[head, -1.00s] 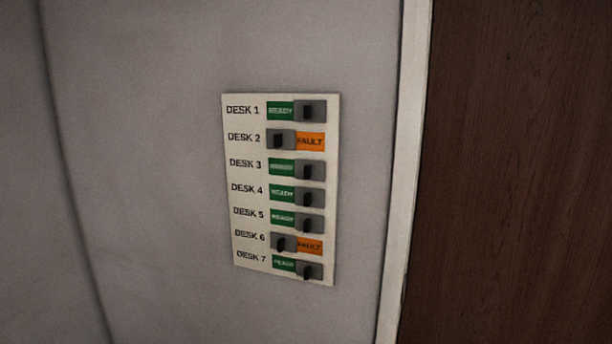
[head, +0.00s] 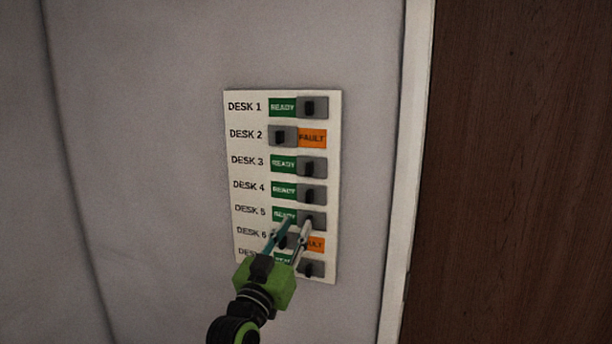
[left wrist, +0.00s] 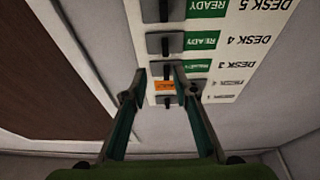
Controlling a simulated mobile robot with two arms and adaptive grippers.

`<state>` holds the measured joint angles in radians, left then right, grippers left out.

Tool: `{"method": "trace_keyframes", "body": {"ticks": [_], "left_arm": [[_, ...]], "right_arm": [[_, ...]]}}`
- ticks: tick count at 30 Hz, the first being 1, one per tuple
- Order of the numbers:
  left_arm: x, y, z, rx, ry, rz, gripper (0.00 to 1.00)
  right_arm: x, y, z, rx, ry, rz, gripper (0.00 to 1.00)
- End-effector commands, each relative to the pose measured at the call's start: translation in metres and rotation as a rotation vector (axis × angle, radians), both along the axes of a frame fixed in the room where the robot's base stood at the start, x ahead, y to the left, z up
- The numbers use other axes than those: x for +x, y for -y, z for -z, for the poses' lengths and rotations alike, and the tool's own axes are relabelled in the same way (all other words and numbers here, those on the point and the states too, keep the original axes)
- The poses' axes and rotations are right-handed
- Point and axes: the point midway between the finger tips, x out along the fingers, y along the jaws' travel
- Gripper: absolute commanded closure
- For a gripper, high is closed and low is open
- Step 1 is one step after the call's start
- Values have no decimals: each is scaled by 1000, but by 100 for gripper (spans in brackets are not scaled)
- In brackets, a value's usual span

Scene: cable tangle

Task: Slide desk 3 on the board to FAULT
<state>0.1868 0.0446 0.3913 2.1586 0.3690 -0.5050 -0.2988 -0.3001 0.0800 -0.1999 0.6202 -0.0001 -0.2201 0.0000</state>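The white board (head: 247,190) on the wall has a column of desk sliders. The desk 3 slider (head: 310,167) is a grey block with a dark knob, at the right end of its row, with green READY showing on its left. It also shows upside down in the left wrist view (left wrist: 161,68), between the fingertips as seen there. My left gripper (head: 298,222) is open and empty. In the head view it is in front of the lower rows, its fingertips over desks 5 and 6, below the desk 3 row. Contact with the board cannot be told. My right gripper is out of view.
The desk 2 slider (head: 282,137) is at the left with orange FAULT showing. The desk 4 slider (head: 312,194) is close below desk 3, at the right. A pale frame (head: 405,170) and dark wooden panel (head: 510,170) stand right of the board. The wall left of it is bare.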

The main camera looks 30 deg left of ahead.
Motion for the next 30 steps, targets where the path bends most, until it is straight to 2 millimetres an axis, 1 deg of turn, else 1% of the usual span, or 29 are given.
{"method": "trace_keyframes", "body": {"ticks": [1, 3, 5, 8, 11, 21, 25, 30], "left_arm": [[-11, -2, -21, 9, 41, -9, 74], [-20, -3, -38, 20, 73, -16, 74], [-23, -4, -46, 24, 86, -19, 74], [-18, -6, -52, 25, 91, -20, 74], [-4, -9, -59, 23, 90, -19, 74], [62, -24, -87, 24, 89, -18, 74], [81, -29, -93, 24, 87, -19, 74], [95, -33, -98, 25, 87, -19, 74]], "right_arm": [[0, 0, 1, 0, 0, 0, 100], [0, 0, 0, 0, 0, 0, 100], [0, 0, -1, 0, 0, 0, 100], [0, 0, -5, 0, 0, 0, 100], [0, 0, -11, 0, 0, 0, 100], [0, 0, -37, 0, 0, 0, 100], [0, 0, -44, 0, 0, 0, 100], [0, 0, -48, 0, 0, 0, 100]]}}
